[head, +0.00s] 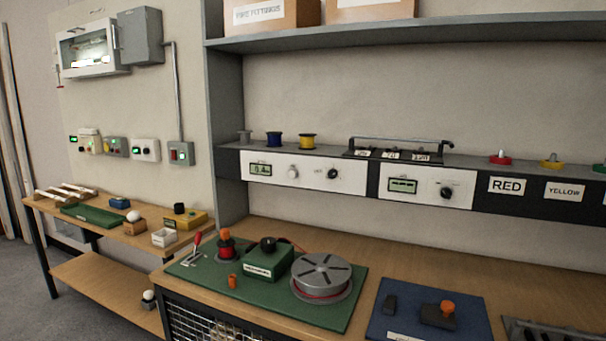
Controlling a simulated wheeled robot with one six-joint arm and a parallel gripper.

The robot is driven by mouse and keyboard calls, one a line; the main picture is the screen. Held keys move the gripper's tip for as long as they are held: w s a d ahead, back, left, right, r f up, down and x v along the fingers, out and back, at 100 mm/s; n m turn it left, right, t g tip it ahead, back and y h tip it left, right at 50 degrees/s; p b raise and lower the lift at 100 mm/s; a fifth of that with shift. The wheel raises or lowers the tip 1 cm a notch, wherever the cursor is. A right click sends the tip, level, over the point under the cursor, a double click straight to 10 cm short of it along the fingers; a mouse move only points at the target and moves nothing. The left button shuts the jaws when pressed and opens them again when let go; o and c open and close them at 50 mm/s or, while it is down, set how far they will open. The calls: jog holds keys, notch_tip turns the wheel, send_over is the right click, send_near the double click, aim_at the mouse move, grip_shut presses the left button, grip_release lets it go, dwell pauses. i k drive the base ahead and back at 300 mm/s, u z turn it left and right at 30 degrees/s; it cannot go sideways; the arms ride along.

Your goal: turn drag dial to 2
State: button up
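No dial in the head view has a label that I can read as drag. A green box (266,263) with a black knob (268,244) on top and a small white label in front stands on the green board (345,311), beside a grey reel (321,275) wound with red. The knob's setting is too small to tell. Other black knobs are on the left white panel (333,173) and the right white panel (446,191), each panel with a small display. My gripper is not in view.
A red-handled lever (197,240) and a red spool with an orange top (225,244) stand left of the green box. A blue board (470,322) with an orange-knobbed black block lies to the right. A shelf (480,30) overhangs the bench. Bare wood shows behind the boards.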

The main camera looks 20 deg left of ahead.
aim_at(332, 173)
jog(key=u, duration=0.45)
jog(key=k, duration=0.55)
jog(key=u, duration=1.1)
jog(key=i, duration=1.2)
jog(key=z, duration=0.85)
jog(key=i, duration=0.6)
jog(key=z, duration=0.6)
